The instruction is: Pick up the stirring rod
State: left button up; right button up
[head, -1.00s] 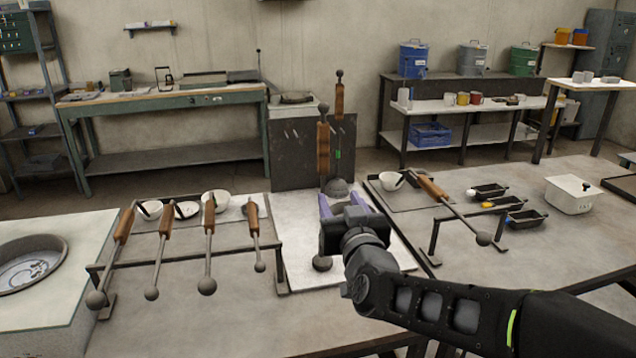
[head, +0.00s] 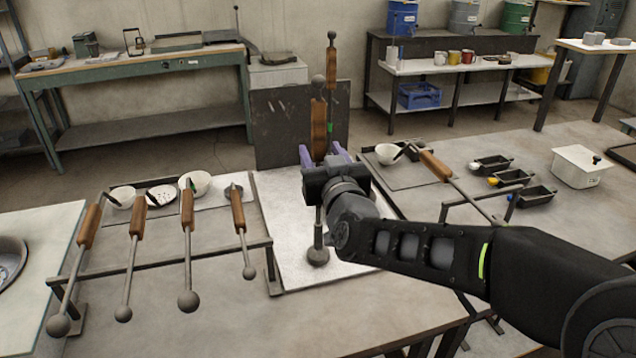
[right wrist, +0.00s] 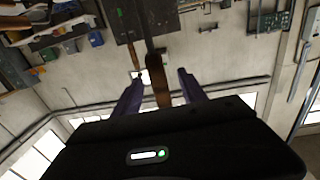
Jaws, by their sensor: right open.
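An upright rod with a brown wooden handle (head: 318,128) and a dark ball top stands over the pale board at mid table, its round foot (head: 318,257) on the board. I take it as the stirring rod. My right gripper (head: 322,154) is open, with its purple fingers on either side of the lower handle. In the right wrist view the handle (right wrist: 160,88) lies between the spread fingers, with gaps visible on both sides. My left gripper is not in view.
A second upright wooden-handled rod (head: 332,68) stands just behind, in front of a dark panel (head: 275,125). Several ball-ended rods lean on a rack (head: 160,256) at left. Another rod (head: 436,166) rests on a right rack. Bowls and small black trays (head: 538,195) are on the table.

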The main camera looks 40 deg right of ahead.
jog(key=shift+x, duration=0.95)
jog(key=shift+w+d+r, duration=0.1)
jog(key=shift+w+d, duration=0.1)
jog(key=p+x, duration=0.1)
jog(key=x, duration=0.2)
jog(key=shift+w+d+p, duration=0.2)
jog(key=shift+p, duration=0.2)
jog(key=shift+w+d, duration=0.2)
jog(key=shift+w, duration=0.35)
jog(key=shift+c, duration=0.2)
grip_shut()
